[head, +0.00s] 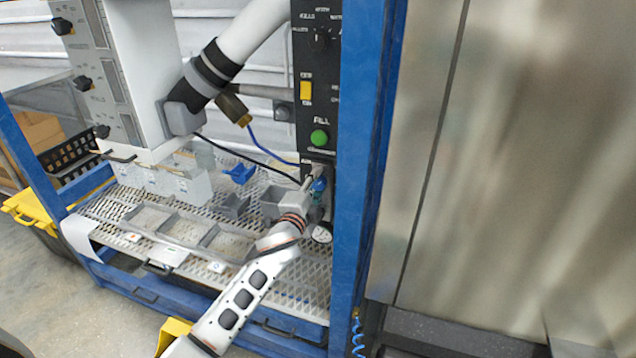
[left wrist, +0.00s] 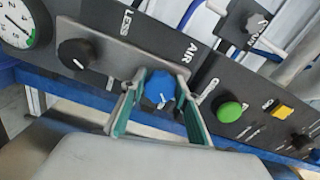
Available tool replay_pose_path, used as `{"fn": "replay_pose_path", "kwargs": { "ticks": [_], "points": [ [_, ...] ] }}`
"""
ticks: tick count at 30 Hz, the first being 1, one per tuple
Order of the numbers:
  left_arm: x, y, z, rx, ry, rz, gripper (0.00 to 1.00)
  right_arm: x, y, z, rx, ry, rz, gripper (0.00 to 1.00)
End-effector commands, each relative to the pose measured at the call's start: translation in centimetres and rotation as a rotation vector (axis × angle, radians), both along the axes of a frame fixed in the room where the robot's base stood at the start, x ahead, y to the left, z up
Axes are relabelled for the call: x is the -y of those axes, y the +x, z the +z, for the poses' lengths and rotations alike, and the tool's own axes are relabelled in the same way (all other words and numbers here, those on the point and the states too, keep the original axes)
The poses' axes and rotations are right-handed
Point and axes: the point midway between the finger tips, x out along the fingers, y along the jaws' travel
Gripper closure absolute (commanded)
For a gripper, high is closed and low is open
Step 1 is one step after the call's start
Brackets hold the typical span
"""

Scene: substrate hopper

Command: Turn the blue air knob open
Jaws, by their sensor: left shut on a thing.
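The blue air knob (left wrist: 159,88) is on a dark panel beside the word AIR in the left wrist view. My left gripper (left wrist: 155,97) has one green-lined finger on each side of it and is shut on it. In the head view my left gripper (head: 315,184) reaches the lower part of the black control panel (head: 318,110). There it mostly hides the knob. My right gripper is in neither view.
A black knob (left wrist: 75,53) and a round gauge (left wrist: 17,24) lie left of the blue knob. A green button (left wrist: 230,108) and a yellow switch (left wrist: 279,109) lie right. A blue frame post (head: 362,160) stands close right of the panel. Small bins (head: 232,207) sit on the mesh deck.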

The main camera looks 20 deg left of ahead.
Motion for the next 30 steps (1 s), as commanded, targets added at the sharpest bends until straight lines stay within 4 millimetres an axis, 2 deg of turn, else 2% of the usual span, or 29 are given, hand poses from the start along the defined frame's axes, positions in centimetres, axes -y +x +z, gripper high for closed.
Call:
{"fn": "replay_pose_path", "kwargs": {
  "ticks": [6,7,9,22,26,30],
  "points": [
    [0.0,0.0,0.0,0.0,-0.003,0.0,0.91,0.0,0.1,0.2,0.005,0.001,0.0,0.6],
    [0.0,0.0,0.0,0.0,-0.003,0.0,0.67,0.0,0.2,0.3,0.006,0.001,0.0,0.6],
    [0.0,0.0,0.0,0.0,-0.002,0.0,0.52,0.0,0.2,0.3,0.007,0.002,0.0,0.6],
    [0.0,-0.5,0.0,0.0,0.0,-0.001,0.52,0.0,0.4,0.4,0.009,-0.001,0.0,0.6],
    [-0.1,-2.1,-0.1,-0.001,0.001,0.0,0.52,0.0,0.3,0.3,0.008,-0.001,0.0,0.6],
    [-0.1,-4.8,-0.2,-0.002,-0.001,-0.001,0.52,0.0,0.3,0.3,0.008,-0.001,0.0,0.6]
  ]
}}
